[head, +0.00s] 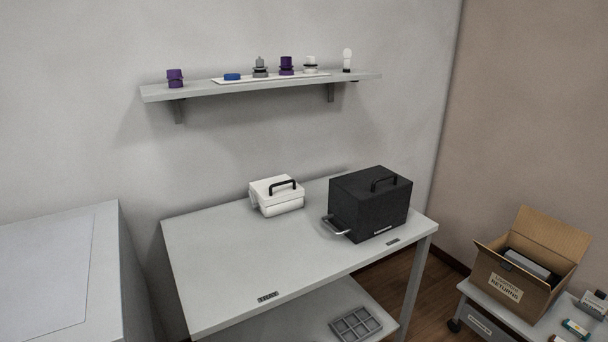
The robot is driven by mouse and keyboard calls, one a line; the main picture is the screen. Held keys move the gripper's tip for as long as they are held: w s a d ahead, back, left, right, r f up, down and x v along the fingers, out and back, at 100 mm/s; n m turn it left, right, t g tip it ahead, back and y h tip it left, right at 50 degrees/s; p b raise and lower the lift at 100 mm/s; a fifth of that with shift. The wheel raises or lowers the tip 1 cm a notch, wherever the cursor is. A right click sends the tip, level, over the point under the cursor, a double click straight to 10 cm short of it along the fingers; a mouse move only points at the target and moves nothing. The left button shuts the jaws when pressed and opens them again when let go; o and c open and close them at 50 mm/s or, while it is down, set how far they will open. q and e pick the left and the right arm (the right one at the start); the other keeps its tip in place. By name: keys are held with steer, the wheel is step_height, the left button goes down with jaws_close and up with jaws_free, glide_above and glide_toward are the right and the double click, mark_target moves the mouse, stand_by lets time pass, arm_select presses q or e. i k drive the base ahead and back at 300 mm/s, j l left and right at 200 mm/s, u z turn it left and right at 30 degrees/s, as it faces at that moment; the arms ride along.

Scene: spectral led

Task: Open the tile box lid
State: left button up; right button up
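A small white box (278,202) with a black handle on top stands toward the back of the grey table; its lid looks closed. A larger black box (368,207) stands to its right, with a black handle on top and a silver bar handle low at its front left. Neither of my grippers shows in the head view.
The grey table (230,255) is bare at its left and front. A grey tray (356,324) lies on its lower shelf. A wall shelf (205,93) holds several small parts. A cardboard returns box (503,284) sits open on a low cart at right. A grey cabinet (108,255) stands left.

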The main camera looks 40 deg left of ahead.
mark_target(280, 189)
steer(key=i+l+u, duration=0.15)
steer(key=i+u, duration=0.35)
steer(key=i+l+u, duration=0.35)
steer(key=i+u, duration=0.15)
steer(key=i+l+u, duration=0.25)
steer(key=u, duration=0.2)
steer(key=i+l+u, duration=0.25)
steer(key=l+u, duration=0.2)
steer(key=i+l+u, duration=0.15)
steer(key=l+u, duration=0.3)
steer(key=i+l+u, duration=0.1)
steer(key=l+u, duration=0.25)
steer(key=u, duration=0.15)
